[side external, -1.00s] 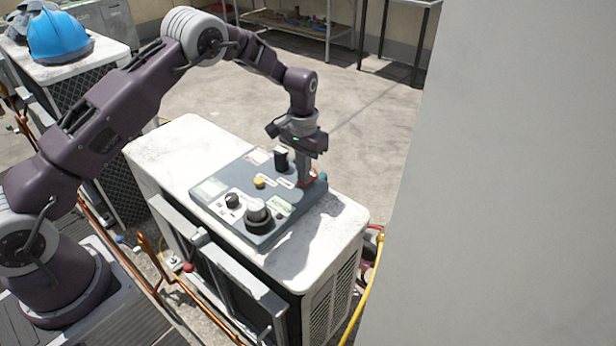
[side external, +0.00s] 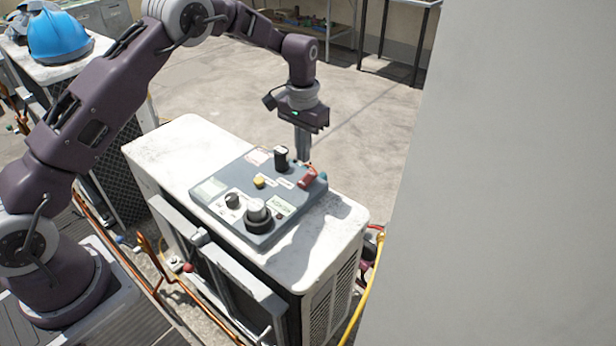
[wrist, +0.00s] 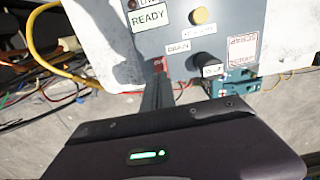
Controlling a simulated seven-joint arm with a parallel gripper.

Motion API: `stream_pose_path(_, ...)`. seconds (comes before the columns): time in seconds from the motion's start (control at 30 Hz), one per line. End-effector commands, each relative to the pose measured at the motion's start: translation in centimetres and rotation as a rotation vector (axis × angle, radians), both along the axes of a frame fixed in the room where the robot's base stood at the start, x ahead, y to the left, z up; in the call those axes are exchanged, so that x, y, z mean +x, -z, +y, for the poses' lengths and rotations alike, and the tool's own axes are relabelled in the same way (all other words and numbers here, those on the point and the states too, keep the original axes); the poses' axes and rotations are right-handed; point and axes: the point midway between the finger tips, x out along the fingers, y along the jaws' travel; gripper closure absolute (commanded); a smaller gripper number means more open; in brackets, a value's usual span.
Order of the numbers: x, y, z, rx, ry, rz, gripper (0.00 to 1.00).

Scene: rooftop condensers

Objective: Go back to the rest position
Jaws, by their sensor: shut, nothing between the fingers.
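My gripper (side external: 303,158) is shut and empty, pointing down just above the far right part of the grey control panel (side external: 213,188). A red switch (side external: 307,177) on the panel is just below and beside the fingertips. In the wrist view the shut fingers (wrist: 158,85) reach towards the red switch (wrist: 159,64), which they partly hide. I cannot tell from that view whether they touch.
The panel lies on a white condenser unit (side external: 165,150). A yellow hose (side external: 362,300) runs down its right side. A pale wall (side external: 520,180) fills the right. A blue helmet (side external: 60,38) sits on another unit at the back left. Open concrete floor (side external: 370,110) lies behind.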

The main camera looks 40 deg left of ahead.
Motion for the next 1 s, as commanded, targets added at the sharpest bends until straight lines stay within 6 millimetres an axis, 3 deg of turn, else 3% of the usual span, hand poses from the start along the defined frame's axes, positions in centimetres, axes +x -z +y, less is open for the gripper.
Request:
stream_pose_path(0.3, -0.1, -0.6, 0.0, 0.0, -0.001, -0.003, 1.0)
stream_pose_path(0.37, -0.5, -2.4, -0.1, -0.004, -0.005, -0.021, 1.0)
stream_pose_path(0.47, -3.0, -9.0, -0.3, -0.015, -0.016, -0.082, 1.0)
stream_pose_path(0.5, -4.9, -12.0, -0.5, -0.021, -0.02, -0.112, 1.0)
stream_pose_path(0.6, -10.7, -18.4, -1.0, -0.032, -0.024, -0.192, 1.0)
stream_pose_path(0.7, -17.5, -22.6, -1.6, -0.037, -0.02, -0.27, 1.0)
stream_pose_path(0.8, -24.6, -24.3, -2.0, -0.032, -0.012, -0.348, 1.0)
stream_pose_path(0.9, -30.5, -23.9, -2.2, -0.021, -0.006, -0.414, 1.0)
stream_pose_path(1.0, -34.4, -22.7, -2.2, -0.009, 0.0, -0.462, 1.0)
